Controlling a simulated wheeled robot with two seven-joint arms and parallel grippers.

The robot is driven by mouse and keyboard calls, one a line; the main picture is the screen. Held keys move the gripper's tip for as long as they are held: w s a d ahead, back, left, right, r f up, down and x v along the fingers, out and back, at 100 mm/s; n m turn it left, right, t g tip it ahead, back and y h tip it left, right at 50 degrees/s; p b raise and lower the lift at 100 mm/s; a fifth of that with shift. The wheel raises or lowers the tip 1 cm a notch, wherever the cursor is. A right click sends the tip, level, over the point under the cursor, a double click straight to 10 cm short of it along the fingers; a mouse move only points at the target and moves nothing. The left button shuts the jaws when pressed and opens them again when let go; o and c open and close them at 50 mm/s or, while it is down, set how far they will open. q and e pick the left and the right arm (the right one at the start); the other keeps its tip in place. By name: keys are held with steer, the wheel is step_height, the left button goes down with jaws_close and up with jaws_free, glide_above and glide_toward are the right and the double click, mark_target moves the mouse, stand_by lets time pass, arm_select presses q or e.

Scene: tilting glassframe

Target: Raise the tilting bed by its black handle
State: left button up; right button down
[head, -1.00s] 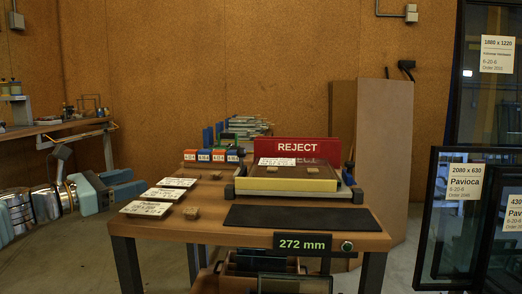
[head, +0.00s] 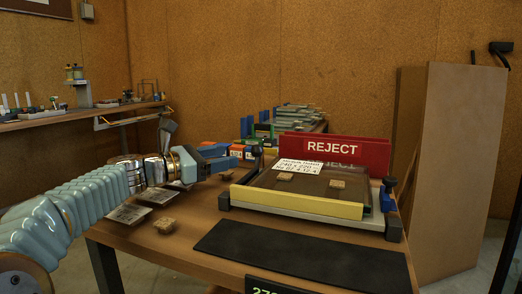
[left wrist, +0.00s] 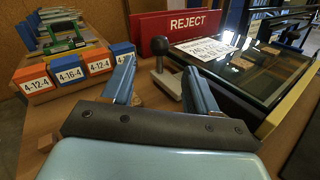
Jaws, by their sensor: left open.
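The tilting bed (head: 290,201) lies flat on the table, with a yellow front edge and a glass pane with a white label on top. It also shows at the right of the left wrist view (left wrist: 272,121). The black handle (left wrist: 160,46) is a knob on a short post with a grey base, beside the bed's left side. My left gripper (head: 229,158) is open and empty at the left of the bed. In the left wrist view its fingers (left wrist: 160,75) point toward the handle, which shows between and beyond the tips. My right gripper is not in view.
A red REJECT rack (head: 335,151) stands behind the bed. Orange and blue labelled blocks (left wrist: 67,66) stand left of the handle. A black mat (head: 300,255) covers the table's front. A tall brown box (head: 450,170) stands at the right.

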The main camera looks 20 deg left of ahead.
mark_target(256, 150)
arm_select(q)
steer(key=x, duration=1)
steer(key=shift+w+d+p, duration=0.1)
steer(key=shift+w+p, duration=0.15)
steer(key=shift+p, duration=0.15)
steer(key=shift+c, duration=0.4)
jaws_close()
